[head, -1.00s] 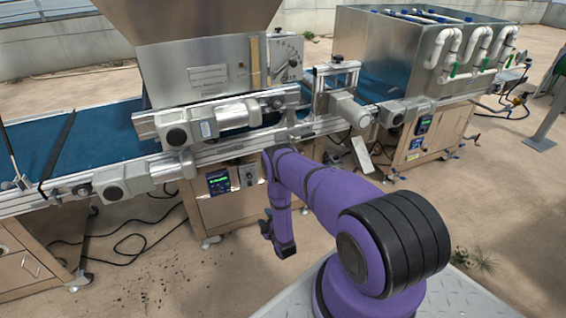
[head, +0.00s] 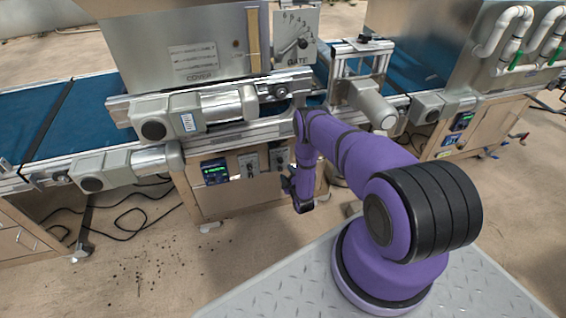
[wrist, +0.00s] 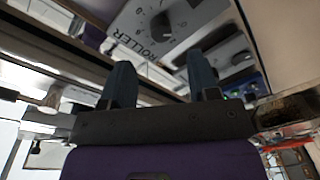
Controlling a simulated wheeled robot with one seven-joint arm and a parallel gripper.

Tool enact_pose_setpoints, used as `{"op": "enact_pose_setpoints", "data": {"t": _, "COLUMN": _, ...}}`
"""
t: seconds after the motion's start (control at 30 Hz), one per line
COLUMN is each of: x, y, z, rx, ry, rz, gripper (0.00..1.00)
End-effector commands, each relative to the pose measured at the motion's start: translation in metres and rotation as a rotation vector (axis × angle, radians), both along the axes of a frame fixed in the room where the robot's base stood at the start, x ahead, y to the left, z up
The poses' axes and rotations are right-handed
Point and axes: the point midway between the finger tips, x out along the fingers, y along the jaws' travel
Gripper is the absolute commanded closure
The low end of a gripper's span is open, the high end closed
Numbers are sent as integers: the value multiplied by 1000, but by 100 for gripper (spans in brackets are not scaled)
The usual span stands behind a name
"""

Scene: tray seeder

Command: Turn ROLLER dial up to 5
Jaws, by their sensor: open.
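The ROLLER dial (wrist: 161,26) is a black knob on a grey plate with tick marks, large in the upper middle of the wrist view. The ROLLER label shows below it, turned in the picture. Its pointer setting is too small to read. In the head view it appears to be the right plate (head: 277,157) on the cabinet front, its label unreadable there. My gripper (wrist: 160,80) is open and empty, its two dark fingers apart below the dial in the wrist view and not touching it. In the head view my gripper (head: 292,187) hangs just right of and below that plate.
A second dial plate (head: 248,164) and a lit display (head: 214,172) sit left of the ROLLER plate. The floor in front is open, with loose cables (head: 130,212).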

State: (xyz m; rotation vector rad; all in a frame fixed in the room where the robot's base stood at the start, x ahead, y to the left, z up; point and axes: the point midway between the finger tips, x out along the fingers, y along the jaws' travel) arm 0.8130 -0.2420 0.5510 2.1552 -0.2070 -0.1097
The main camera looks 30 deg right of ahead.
Motion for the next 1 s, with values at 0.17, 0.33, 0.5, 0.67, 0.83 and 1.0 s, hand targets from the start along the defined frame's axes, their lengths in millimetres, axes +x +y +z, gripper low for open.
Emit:
{"op": "enact_pose_setpoints", "data": {"t": 0.17, "x": 32, "y": -6, "z": 0, "rx": 0, "ry": -2, "rz": 0, "gripper": 45}}
{"op": "enact_pose_setpoints", "data": {"t": 0.33, "x": 55, "y": -11, "z": 0, "rx": -1, "ry": -1, "rz": -1, "gripper": 45}}
{"op": "enact_pose_setpoints", "data": {"t": 0.5, "x": 68, "y": -14, "z": 0, "rx": 0, "ry": 0, "rz": -1, "gripper": 45}}
{"op": "enact_pose_setpoints", "data": {"t": 0.67, "x": 71, "y": -14, "z": 0, "rx": 0, "ry": 1, "rz": -1, "gripper": 45}}
{"op": "enact_pose_setpoints", "data": {"t": 0.83, "x": 71, "y": -14, "z": 0, "rx": 0, "ry": 1, "rz": -1, "gripper": 45}}
{"op": "enact_pose_setpoints", "data": {"t": 1.0, "x": 71, "y": -14, "z": 0, "rx": 0, "ry": 0, "rz": 0, "gripper": 82}}
